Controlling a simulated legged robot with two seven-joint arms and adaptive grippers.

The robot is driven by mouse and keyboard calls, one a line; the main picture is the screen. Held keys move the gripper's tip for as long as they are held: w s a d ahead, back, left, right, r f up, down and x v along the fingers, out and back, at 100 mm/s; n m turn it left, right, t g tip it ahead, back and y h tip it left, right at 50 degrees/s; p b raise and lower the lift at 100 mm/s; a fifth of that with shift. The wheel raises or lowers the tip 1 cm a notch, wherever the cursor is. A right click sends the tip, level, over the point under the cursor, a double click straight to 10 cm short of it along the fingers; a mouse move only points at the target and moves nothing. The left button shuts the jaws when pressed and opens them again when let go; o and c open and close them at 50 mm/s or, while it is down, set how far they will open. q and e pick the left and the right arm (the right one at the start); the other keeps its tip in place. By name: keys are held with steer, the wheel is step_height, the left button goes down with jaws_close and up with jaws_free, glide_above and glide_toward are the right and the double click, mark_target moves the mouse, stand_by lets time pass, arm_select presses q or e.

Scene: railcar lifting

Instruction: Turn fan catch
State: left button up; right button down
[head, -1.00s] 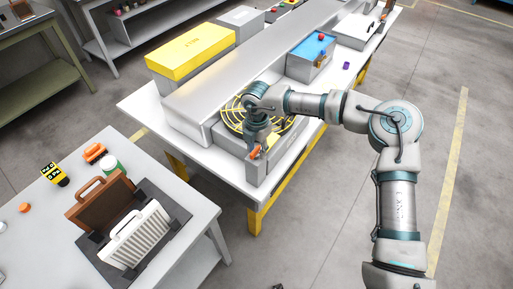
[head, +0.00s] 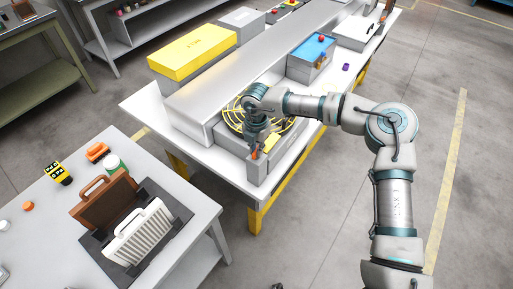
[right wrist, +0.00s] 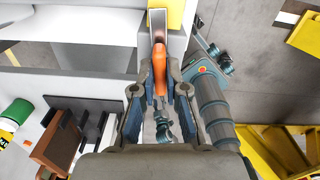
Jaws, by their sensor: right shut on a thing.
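The fan unit is a grey box with a round yellow fan grille (head: 236,117) on top, on the white bench. The catch has an orange handle (head: 254,154) at the box's near end; in the right wrist view the handle (right wrist: 159,70) lies lengthwise between the fingers. My right gripper (right wrist: 159,88) is shut on this handle. In the head view the wrist and fingers hide part of the grille and catch. A small dark tip (head: 277,286) at the bottom edge may be my left gripper; its jaws cannot be made out.
On the bench are a long grey beam (head: 262,68), a yellow-topped box (head: 194,51) and a blue-topped box (head: 312,56). A separate table at the lower left holds a brown case (head: 105,203) and a white ribbed part (head: 139,233). The floor at right is clear.

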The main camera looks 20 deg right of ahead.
steer(key=n+p, duration=0.1)
steer(key=n, duration=0.1)
steer(key=n+p, duration=0.1)
steer(key=n, duration=0.1)
steer(key=n+p, duration=0.1)
steer(key=n, duration=0.1)
steer(key=shift+w+r, duration=0.1)
steer(key=shift+r, duration=0.15)
steer(key=shift+n, duration=1)
steer(key=n+p, duration=0.1)
steer(key=n, duration=0.3)
arm_select(q)
steer(key=s+f, duration=0.4)
steer(key=f, duration=0.6)
steer(key=shift+s+a+f+g, duration=0.25)
steer(key=shift+a+f+g, duration=0.05)
steer(key=shift+f, duration=0.05)
arm_select(e)
steer(key=shift+w+d+n, duration=0.1)
steer(key=shift+n, duration=2)
steer(key=c, duration=1.3)
jaws_free()
arm_select(q)
steer(key=shift+w, duration=0.15)
arm_select(e)
steer(key=shift+o, duration=0.5)
steer(key=shift+f, duration=0.2)
